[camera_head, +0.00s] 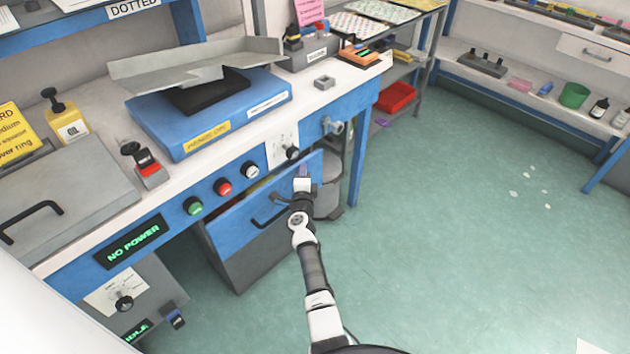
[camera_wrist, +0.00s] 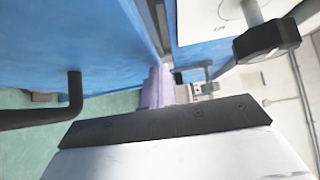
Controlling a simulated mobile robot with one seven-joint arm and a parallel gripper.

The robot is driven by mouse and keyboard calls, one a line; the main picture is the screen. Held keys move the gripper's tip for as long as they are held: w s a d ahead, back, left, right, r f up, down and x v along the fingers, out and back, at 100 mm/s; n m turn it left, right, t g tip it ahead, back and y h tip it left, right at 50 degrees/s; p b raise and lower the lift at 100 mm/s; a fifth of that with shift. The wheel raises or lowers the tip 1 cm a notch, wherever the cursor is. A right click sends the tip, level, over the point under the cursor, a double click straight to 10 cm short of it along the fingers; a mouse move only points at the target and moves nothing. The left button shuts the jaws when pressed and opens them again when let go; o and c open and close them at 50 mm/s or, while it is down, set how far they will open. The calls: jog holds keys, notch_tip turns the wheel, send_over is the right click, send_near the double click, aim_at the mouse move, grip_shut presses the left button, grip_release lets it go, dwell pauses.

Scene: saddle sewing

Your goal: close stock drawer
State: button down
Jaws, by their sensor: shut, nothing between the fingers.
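The stock drawer has a blue front (camera_head: 240,218) with a dark handle (camera_head: 268,214) and grey sides. It stands partly pulled out below the bench, with a strip of its inside showing behind the top edge. In the wrist view the blue drawer front (camera_wrist: 85,45) and its dark handle (camera_wrist: 74,92) are at the left. My gripper (camera_head: 303,172) is at the right end of the drawer front, near its top edge. Its purplish fingers (camera_wrist: 158,88) are shut and empty, close to the blue front. I cannot tell whether they touch it.
The bench panel above the drawer carries green (camera_head: 193,206), red and white buttons and a dark knob (camera_head: 292,153), also large in the wrist view (camera_wrist: 268,40). A grey bin (camera_head: 328,192) stands behind my gripper. A blue bench leg (camera_head: 364,155) is beyond.

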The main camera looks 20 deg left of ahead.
aim_at(295, 166)
jog(key=a, duration=0.1)
jog(key=w+a, duration=0.1)
jog(key=a, duration=0.1)
jog(key=shift+w+a+r, duration=0.1)
jog(key=shift+a, duration=0.05)
